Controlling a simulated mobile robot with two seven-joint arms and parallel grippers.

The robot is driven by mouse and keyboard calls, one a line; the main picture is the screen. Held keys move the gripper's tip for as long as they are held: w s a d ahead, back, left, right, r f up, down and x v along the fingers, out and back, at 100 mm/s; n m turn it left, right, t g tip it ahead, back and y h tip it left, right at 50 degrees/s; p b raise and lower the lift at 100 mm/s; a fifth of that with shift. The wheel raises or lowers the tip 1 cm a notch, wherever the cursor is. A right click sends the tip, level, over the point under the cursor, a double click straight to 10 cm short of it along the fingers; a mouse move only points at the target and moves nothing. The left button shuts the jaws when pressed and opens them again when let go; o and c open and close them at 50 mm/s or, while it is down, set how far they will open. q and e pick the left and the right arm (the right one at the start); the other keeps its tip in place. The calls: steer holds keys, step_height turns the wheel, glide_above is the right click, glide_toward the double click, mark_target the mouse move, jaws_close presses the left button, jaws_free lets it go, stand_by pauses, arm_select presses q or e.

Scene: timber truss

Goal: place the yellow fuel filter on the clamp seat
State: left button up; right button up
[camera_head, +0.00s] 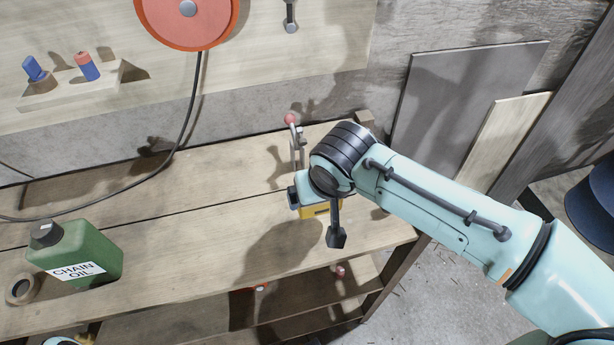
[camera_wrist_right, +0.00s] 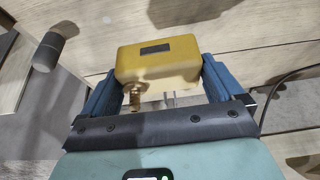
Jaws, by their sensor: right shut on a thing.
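The yellow fuel filter (camera_wrist_right: 158,58) sits between the two blue fingers of my right gripper (camera_wrist_right: 160,76), which is shut on it. A brass fitting on the filter points toward the gripper body. In the head view, only a small yellow part of the filter (camera_head: 318,211) shows under my right gripper (camera_head: 306,206), over the bench's right part. A metal clamp (camera_head: 299,148) with a red knob stands just behind the gripper. Its seat is hidden by my arm, so I cannot tell whether the filter touches it.
A green chain oil can (camera_head: 77,252) and a tape roll (camera_head: 20,288) are at the bench's left. A red reel (camera_head: 188,18) hangs on the wall, its black cable (camera_head: 190,110) running down to the bench. The middle of the bench (camera_head: 190,225) is clear.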

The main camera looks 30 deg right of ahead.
steer(key=w, duration=0.3)
steer(key=w+d+f, duration=0.1)
steer(key=w, duration=0.2)
steer(key=w+d+f+p, duration=0.1)
steer(key=w, duration=0.1)
steer(key=shift+w+d, duration=0.1)
steer(key=shift+w, duration=0.3)
steer(key=shift+s+f, duration=0.1)
steer(key=shift+f, duration=0.45)
step_height(320, 180, down, 4)
steer(key=shift+r+b, duration=0.25)
steer(key=shift+b, duration=0.15)
steer(key=shift+w+f, duration=0.15)
steer(key=shift+w, duration=0.05)
steer(key=shift+f, duration=0.15)
steer(key=o, duration=0.8)
steer(key=shift+f, duration=0.1)
steer(key=shift+o, duration=0.3)
